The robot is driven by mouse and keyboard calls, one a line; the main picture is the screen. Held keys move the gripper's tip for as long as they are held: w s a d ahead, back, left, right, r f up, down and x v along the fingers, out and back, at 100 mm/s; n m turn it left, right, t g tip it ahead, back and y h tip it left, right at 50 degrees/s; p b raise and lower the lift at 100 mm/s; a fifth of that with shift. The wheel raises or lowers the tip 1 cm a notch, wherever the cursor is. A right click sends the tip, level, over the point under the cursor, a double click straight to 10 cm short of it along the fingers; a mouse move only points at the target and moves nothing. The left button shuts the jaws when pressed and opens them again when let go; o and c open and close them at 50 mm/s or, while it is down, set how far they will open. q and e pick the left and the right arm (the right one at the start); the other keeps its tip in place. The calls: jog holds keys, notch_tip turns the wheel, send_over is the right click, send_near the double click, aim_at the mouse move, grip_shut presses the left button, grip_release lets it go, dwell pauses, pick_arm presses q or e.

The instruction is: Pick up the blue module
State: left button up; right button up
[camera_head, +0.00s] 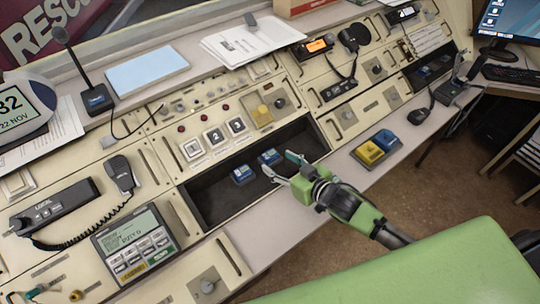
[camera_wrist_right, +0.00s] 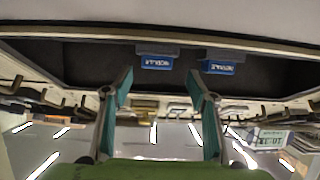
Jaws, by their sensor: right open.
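Two small blue modules sit in the dark recessed tray (camera_head: 208,205) of the console. One blue module (camera_head: 243,174) is on the left and the other blue module (camera_head: 270,157) is close to my right gripper (camera_head: 281,164). The right gripper is open, with its fingertips at the near edge of the tray. In the wrist view, one labelled blue module (camera_wrist_right: 157,62) shows beyond the gap between the open fingers (camera_wrist_right: 160,85), and another blue module (camera_wrist_right: 217,68) lies to the right. Nothing is between the fingers. My left gripper is not in view.
A yellow block (camera_head: 369,153) and a blue block (camera_head: 387,137) sit on the front ledge to the right. A keypad unit (camera_head: 135,240) and a corded handset (camera_head: 119,173) are at left. Panels with buttons rise behind the tray. The tray's right part is empty.

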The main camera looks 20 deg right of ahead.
aim_at(270, 154)
jog(key=shift+w+a, duration=0.1)
jog(key=shift+w, duration=0.5)
jog(key=p+x, duration=0.1)
jog(key=x, duration=0.3)
jog(key=shift+w, duration=0.15)
jog(key=c, duration=1.3)
